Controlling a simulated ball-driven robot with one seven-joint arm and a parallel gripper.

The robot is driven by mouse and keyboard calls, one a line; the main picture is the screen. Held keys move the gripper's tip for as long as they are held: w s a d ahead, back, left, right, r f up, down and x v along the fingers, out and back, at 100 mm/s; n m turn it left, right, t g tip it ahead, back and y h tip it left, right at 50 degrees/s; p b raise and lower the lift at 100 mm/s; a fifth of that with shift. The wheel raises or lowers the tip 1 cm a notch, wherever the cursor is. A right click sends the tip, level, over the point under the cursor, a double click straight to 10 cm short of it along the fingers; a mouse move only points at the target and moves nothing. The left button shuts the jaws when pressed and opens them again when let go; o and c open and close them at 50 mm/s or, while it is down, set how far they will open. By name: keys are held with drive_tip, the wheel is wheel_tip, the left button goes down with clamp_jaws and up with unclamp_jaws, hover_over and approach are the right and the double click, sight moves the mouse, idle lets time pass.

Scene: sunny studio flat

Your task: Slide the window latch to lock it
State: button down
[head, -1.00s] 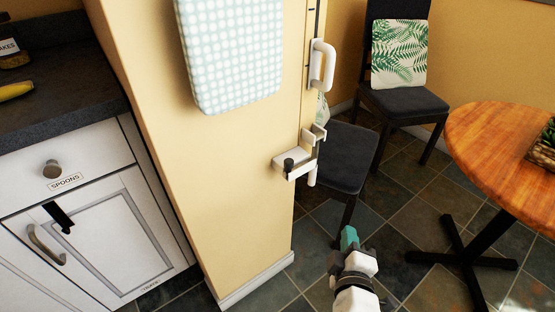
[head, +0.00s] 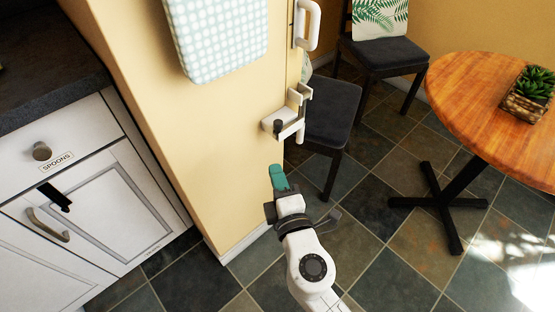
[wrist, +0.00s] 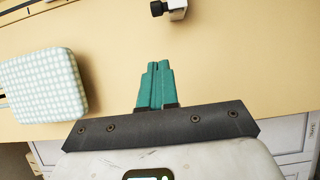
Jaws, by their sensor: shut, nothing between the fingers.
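The window latch (head: 280,122) is a small white fitting with a dark knob, on the edge of the yellow wall panel below a white handle (head: 307,25). In the wrist view the latch (wrist: 168,8) shows at the top edge, partly cut off, its dark knob pointing left. My gripper (head: 278,178) has teal fingers pressed together, with nothing between them. It is below the latch in the head view, apart from it. In the wrist view the shut fingertips (wrist: 158,68) point up toward the latch, with bare wall between.
A dotted pale-blue padded board (head: 222,35) hangs on the wall above left. A white drawer unit (head: 90,190) stands at left. Dark chairs (head: 330,105) and a round wooden table (head: 490,115) are at right. Tiled floor is open between.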

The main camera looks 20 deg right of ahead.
sight(291, 127)
drive_tip(key=shift+w+d+p, duration=0.1)
drive_tip(key=shift+w+d, duration=0.7)
drive_tip(key=shift+w, duration=1)
drive_tip(key=shift+w+d+p, duration=0.15)
drive_tip(key=shift+w+d, duration=0.6)
drive_tip(key=shift+w, duration=1.1)
drive_tip(key=shift+w+d+p, duration=0.1)
drive_tip(key=shift+w+d, duration=0.7)
drive_tip(key=shift+w, duration=1)
drive_tip(key=shift+w+d+b, duration=0.1)
drive_tip(key=shift+w+d, duration=0.15)
drive_tip(key=shift+d, duration=0.55)
drive_tip(key=shift+w+d+b, duration=0.15)
drive_tip(key=shift+w+d, duration=0.1)
drive_tip(key=shift+d, duration=0.6)
drive_tip(key=shift+w+d+b, duration=0.1)
drive_tip(key=shift+w+d, duration=0.15)
drive_tip(key=shift+d, duration=0.55)
